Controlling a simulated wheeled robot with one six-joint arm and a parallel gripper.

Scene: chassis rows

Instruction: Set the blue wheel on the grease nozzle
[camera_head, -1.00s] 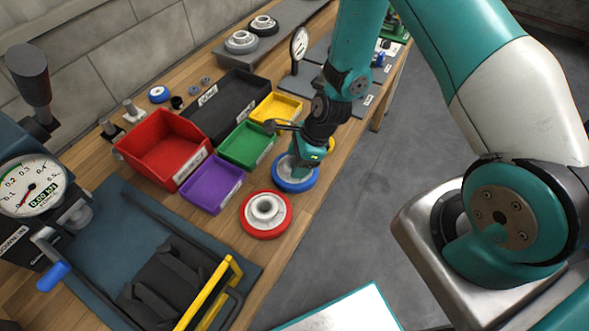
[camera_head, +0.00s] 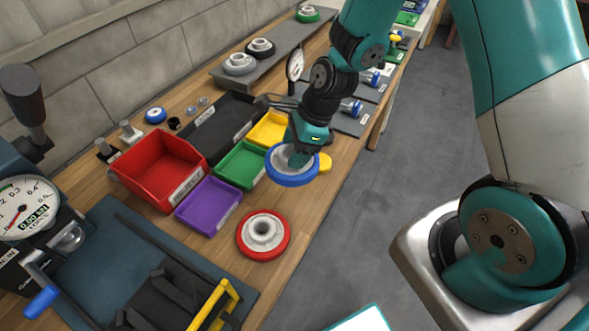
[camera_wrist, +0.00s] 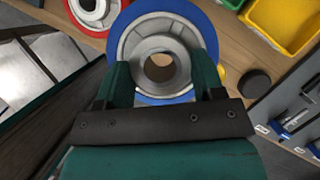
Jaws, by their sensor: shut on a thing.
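The blue wheel (camera_head: 292,181) has a blue tyre and a pale grey hub. My gripper (camera_head: 298,157) is shut on its hub and holds it tilted, apparently above the bench's front edge. In the wrist view the wheel (camera_wrist: 207,28) lies between my two green fingers (camera_wrist: 162,68), with the hub's round hole facing the camera. A yellow piece (camera_head: 325,163) shows just right of the wheel, partly hidden; I cannot tell what it is. I cannot tell for certain which thing is the grease nozzle.
A red wheel (camera_head: 263,237) lies on the bench. Red (camera_head: 128,181), purple (camera_head: 208,207), green (camera_head: 240,166) and yellow (camera_head: 268,131) bins stand nearby. Grey boards (camera_head: 350,124) with blue and silver fittings lie beyond the arm. A press with a gauge (camera_head: 24,207) is at the left.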

